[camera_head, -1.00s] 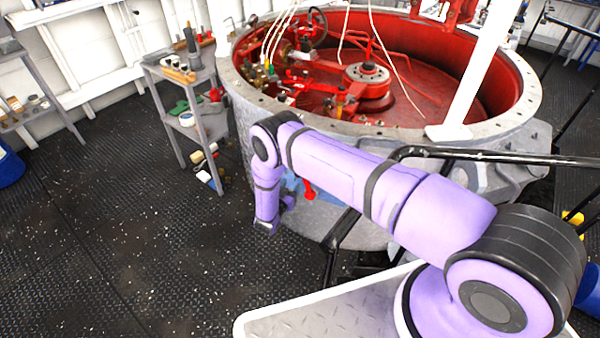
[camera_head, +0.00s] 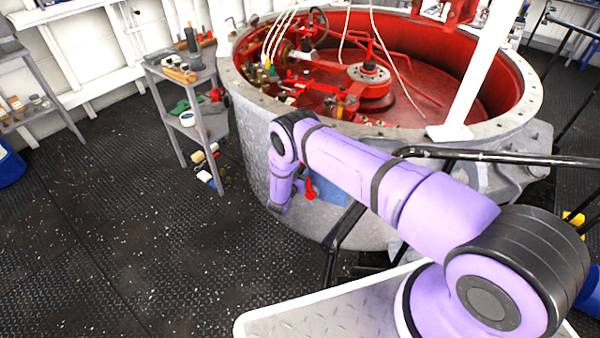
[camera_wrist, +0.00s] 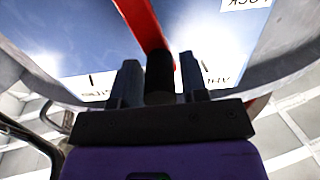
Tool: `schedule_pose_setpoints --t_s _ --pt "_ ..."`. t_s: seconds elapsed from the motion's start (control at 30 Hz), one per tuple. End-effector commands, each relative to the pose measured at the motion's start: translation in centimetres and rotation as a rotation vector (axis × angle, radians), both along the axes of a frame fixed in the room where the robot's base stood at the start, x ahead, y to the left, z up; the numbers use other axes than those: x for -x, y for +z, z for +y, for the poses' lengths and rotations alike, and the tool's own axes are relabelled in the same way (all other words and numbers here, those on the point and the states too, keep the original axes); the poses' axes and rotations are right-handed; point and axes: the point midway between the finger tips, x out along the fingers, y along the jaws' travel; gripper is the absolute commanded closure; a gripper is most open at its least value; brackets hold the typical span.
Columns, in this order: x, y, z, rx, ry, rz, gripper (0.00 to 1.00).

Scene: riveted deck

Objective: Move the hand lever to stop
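The hand lever (camera_head: 310,188) is red and stands at a blue panel (camera_head: 325,193) on the outer wall of the round grey housing. In the wrist view the red lever (camera_wrist: 141,22) comes down from the top and ends in a black grip (camera_wrist: 160,77). My gripper (camera_wrist: 160,78) has one finger on each side of this grip, with narrow gaps showing; it looks open. In the head view my wrist is just left of the lever, and the fingers are hidden. White labels (camera_wrist: 97,95) on the panel are partly cut off or covered, so the stop mark cannot be made out.
The grey housing (camera_head: 255,150) with red machinery inside fills the back middle. A black rail (camera_head: 480,154) runs near my arm. A grey shelf (camera_head: 180,80) with tools stands left of the housing. The dark deck (camera_head: 110,240) at left is clear.

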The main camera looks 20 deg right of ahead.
Motion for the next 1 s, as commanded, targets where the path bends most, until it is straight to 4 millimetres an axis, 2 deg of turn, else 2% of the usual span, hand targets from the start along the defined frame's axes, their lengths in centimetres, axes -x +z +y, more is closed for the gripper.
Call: schedule_pose_setpoints --t_s 0.03,0.17,0.37,0.7,1.0 --pt "0.0 0.0 0.0 0.000 0.000 0.000 0.72" --pt "0.0 0.0 0.0 0.000 0.000 0.000 1.00" --pt "0.2 0.1 -0.2 -0.012 -0.001 -0.011 1.00" --pt "2.2 0.3 -2.5 -0.138 -0.002 -0.120 1.00" --pt "2.5 0.3 -2.8 -0.157 -0.003 -0.135 1.00"
